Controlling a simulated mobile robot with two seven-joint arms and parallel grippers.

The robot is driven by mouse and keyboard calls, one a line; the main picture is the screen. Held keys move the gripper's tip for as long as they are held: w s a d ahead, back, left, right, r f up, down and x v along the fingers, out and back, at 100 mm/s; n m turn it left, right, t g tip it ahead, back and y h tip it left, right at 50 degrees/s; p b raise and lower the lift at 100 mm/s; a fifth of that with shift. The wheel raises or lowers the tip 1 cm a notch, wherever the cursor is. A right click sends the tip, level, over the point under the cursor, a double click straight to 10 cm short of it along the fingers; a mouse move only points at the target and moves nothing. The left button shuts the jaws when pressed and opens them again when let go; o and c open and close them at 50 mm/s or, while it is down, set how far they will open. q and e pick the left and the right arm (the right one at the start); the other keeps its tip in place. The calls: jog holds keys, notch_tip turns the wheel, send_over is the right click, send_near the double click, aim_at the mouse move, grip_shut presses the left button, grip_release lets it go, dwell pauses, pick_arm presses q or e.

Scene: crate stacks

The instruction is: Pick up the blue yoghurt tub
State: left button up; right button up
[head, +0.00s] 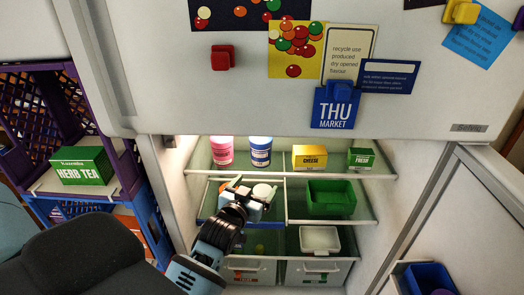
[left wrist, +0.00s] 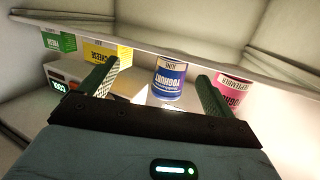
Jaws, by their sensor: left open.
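The blue yoghurt tub (head: 260,152) stands upright on the upper shelf of the open fridge, just right of a pink tub (head: 222,151). My left gripper (head: 252,188) is open and empty, below and in front of the blue tub in the head view. In the left wrist view, which appears upside down, the blue tub (left wrist: 169,80) shows between and beyond the two spread fingers (left wrist: 158,75). No contact shows. The pink tub (left wrist: 232,92) lies partly behind one finger there. My right gripper is not in view.
A yellow cheese box (head: 309,157) and a green box (head: 361,158) stand farther right on the upper shelf (head: 335,175). A green bin (head: 331,197) sits below. The fridge door panel (head: 270,105) hangs above the opening. A purple crate (head: 35,105) stands left.

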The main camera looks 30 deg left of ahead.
aim_at(258, 147)
pick_arm(q)
jog(key=shift+n+t+y, duration=0.6)
jog(key=shift+n+y, duration=0.1)
jog(key=shift+n, duration=0.1)
jog(key=w+a+r, duration=0.1)
jog(key=r, duration=0.1)
jog(key=w+a+r, duration=0.1)
jog(key=r, duration=0.2)
jog(key=w+r, duration=0.1)
jog(key=r, duration=0.1)
jog(key=shift+w+a+r, duration=0.15)
jog(key=shift+w+a, duration=0.25)
jog(key=shift+x, duration=1.35)
jog(key=shift+w+a+r, duration=0.1)
jog(key=shift+w+a, duration=0.15)
jog(key=shift+w, duration=0.2)
jog(key=shift+x, duration=2.05)
jog(key=shift+a, duration=0.15)
jog(key=shift+c, duration=0.2)
jog(key=c, duration=1.1)
